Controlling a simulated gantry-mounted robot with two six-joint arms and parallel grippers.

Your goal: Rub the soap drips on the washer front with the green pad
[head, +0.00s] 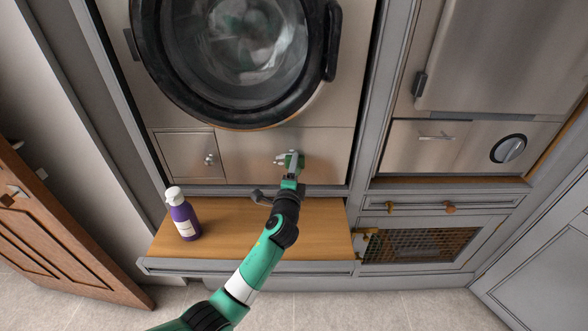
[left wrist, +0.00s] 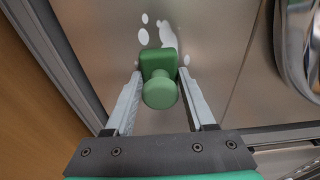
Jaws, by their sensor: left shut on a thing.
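The washer front (head: 245,172) is a brushed metal panel below the round glass door. White soap drips (head: 280,160) lie on it; in the left wrist view several drips (left wrist: 167,35) show as white blobs just above the pad. The green pad (left wrist: 157,60) has a square face and a round knob handle. My left gripper (left wrist: 160,85) is shut on the pad, with the knob between its two fingers. The pad (head: 300,162) is at the panel, beside the drips; whether it touches the metal is hard to tell. My right gripper is not in view.
A purple bottle with a white cap (head: 184,216) stands on the left of the wooden bench (head: 232,214) below the washer. The washer door (head: 240,45) is above. An oven panel with a knob (head: 508,149) and a mesh-fronted cabinet (head: 420,245) are at right.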

